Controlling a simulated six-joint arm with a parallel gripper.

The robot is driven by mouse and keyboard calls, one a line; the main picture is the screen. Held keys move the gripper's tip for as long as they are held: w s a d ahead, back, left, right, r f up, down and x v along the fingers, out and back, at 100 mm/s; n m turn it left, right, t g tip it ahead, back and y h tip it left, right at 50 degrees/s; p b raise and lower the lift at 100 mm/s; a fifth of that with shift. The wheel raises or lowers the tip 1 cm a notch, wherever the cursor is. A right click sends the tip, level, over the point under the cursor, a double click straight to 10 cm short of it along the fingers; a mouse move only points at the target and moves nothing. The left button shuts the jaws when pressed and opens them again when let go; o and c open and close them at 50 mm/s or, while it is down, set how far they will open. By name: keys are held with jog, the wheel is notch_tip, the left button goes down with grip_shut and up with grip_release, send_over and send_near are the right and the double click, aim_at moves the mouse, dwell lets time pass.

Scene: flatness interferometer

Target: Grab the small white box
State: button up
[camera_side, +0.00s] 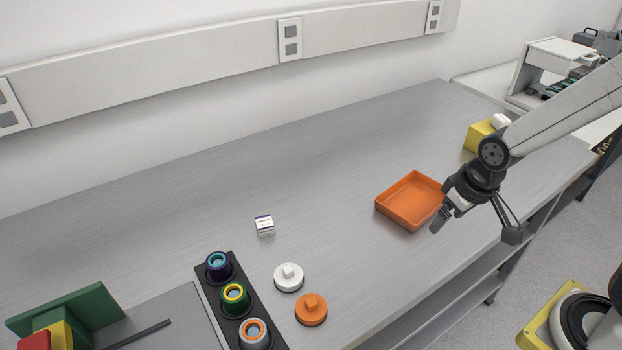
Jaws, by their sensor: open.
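The small white box (264,225) stands on the grey bench left of the orange tray, with dark printing on its side. It is apart from the other things around it. My gripper (440,218) is at the right, near the right edge of the orange tray and well to the right of the box. Its jaws are open, and I see nothing held between them.
The orange tray (391,215) looks empty. A white round knobbed piece (288,278), an orange one (311,310) and a black holder (208,289) with ringed cylinders stand in front. Green, yellow and red blocks (67,318) are at lower left. The bench behind the box is clear.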

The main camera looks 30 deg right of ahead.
aim_at(266, 221)
jog(key=shift+o, duration=0.3)
jog(key=w+a+f+m+g+y, duration=0.1)
jog(key=w+a+m+y, duration=0.1)
jog(key=w+a+m, duration=0.1)
jog(key=w+a+f+m+y, duration=0.2)
jog(key=w+a+m, duration=0.1)
jog(key=w+m, duration=0.1)
jog(key=w+a+f+m+g+y, duration=0.1)
jog(key=w+a+m, duration=0.2)
jog(key=w+m, duration=0.1)
jog(key=shift+w+a+f+g+y, duration=0.1)
jog(key=shift+a+f+g+y, duration=0.1)
jog(key=shift+a+g+y, duration=0.15)
jog(key=w+a+f+m+t+y, duration=0.1)
jog(key=w+a+m+y, duration=0.1)
jog(key=w+m, duration=0.1)
jog(key=w+a+f+m+t+y, duration=0.1)
jog(key=w+a+m+y, duration=0.1)
jog(key=w, duration=0.3)
jog(key=w+a+f+m+t+y, duration=0.1)
jog(key=w+a+m+y, duration=0.2)
jog(key=w+a+m, duration=0.1)
jog(key=shift+w, duration=0.25)
jog(key=shift+w+a+m+y, duration=0.25)
jog(key=shift+w+m, duration=0.15)
jog(key=shift+w, duration=0.1)
jog(key=shift+x, duration=1.3)
